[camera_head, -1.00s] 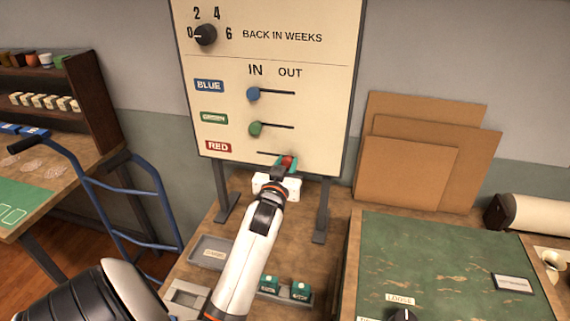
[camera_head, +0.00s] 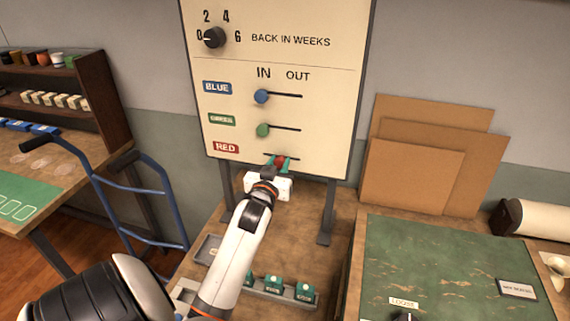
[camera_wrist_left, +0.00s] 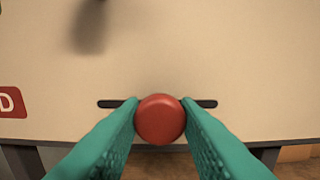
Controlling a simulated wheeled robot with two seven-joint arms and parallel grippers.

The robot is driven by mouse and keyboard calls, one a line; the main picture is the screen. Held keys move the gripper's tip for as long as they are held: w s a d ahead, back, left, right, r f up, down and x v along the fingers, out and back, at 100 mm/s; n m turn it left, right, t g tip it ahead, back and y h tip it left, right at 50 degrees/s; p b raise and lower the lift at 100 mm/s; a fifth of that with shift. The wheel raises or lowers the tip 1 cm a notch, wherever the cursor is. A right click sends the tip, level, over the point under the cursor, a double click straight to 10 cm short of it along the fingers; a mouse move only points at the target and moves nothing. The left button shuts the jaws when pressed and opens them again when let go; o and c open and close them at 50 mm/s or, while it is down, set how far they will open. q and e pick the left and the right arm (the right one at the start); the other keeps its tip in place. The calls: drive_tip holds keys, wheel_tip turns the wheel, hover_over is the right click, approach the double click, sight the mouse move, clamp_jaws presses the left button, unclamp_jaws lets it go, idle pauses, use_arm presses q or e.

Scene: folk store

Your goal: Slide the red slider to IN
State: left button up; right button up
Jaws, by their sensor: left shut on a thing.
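The red slider (camera_head: 279,161) is a round red knob on a short dark horizontal slot in the bottom row of the white board (camera_head: 330,120), right of the RED label (camera_head: 226,148). In the left wrist view the red knob (camera_wrist_left: 160,119) sits near the middle of its slot (camera_wrist_left: 207,104), with slot showing on both sides. The IN and OUT words stand above, IN on the left. My left gripper (camera_head: 278,165) is shut on the red knob, its teal fingers on either side. My right gripper is not in view.
The blue knob (camera_head: 261,96) and green knob (camera_head: 263,130) are at the left, IN ends of their slots above. A dial (camera_head: 214,37) is at the top. Cardboard sheets (camera_head: 415,175) lean on the wall at right. A blue trolley frame (camera_head: 135,190) stands left.

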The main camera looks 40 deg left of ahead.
use_arm(q)
drive_tip(key=shift+s+a+p, duration=0.2)
drive_tip(key=shift+s+a, duration=0.3)
drive_tip(key=shift+a, duration=0.4)
drive_tip(key=shift+s+a+p, duration=0.2)
drive_tip(key=shift+s+a, duration=0.3)
drive_tip(key=shift+a, duration=0.4)
drive_tip(key=o, duration=0.9)
drive_tip(key=shift+d, duration=0.1)
drive_tip(key=shift+p+v, duration=0.55)
drive_tip(key=shift+v, duration=0.4)
drive_tip(key=p, duration=0.2)
approach(268, 155)
drive_tip(key=v, duration=0.2)
drive_tip(key=shift+s+d+r, duration=0.2)
drive_tip(key=shift+s, duration=0.1)
